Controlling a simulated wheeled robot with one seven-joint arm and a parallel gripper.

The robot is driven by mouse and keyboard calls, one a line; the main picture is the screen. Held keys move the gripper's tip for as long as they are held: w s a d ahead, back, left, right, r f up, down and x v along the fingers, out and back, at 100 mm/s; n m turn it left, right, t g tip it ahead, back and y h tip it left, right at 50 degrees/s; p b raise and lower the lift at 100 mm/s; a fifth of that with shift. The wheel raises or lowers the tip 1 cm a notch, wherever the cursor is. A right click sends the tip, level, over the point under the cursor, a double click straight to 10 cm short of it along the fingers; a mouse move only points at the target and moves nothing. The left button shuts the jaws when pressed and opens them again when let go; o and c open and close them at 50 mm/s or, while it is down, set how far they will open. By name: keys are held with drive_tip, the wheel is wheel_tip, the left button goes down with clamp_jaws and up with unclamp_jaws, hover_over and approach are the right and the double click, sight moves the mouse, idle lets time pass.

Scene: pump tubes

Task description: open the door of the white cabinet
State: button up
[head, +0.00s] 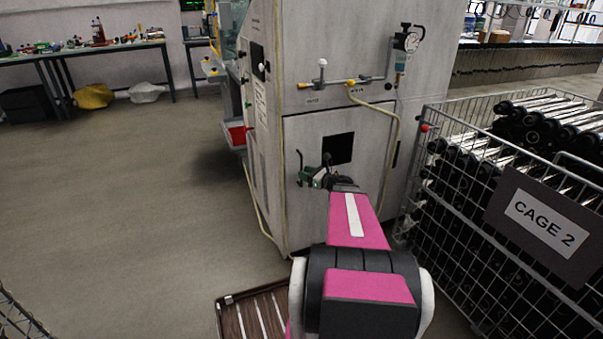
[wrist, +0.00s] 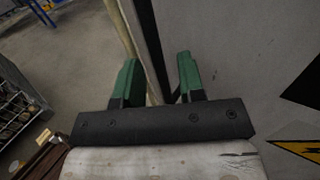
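The white cabinet (head: 355,30) stands in the middle of the head view. Its lower door panel (head: 376,130) carries a black square (head: 338,148) and looks closed. My gripper (head: 312,164) is in front of the panel's left part, left of the black square. In the wrist view my gripper (wrist: 158,76) has its two green fingers apart. A dark upright strip (wrist: 149,40) runs down between them, beside the grey panel (wrist: 230,45). I cannot tell whether it is a handle or a gap, or whether the fingers touch it. My arm hides the door's lower part.
A wire cage of dark rollers marked CAGE 2 (head: 545,225) stands close on the right. A slatted wooden pallet (head: 255,312) lies on the floor in front. A yellow hose (head: 396,125) hangs on the cabinet. The floor on the left is clear, with workbenches (head: 100,50) behind.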

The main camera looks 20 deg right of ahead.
drive_tip(key=shift+x, duration=1.15)
drive_tip(key=shift+s, duration=0.1)
clamp_jaws()
drive_tip(key=shift+s, duration=0.1)
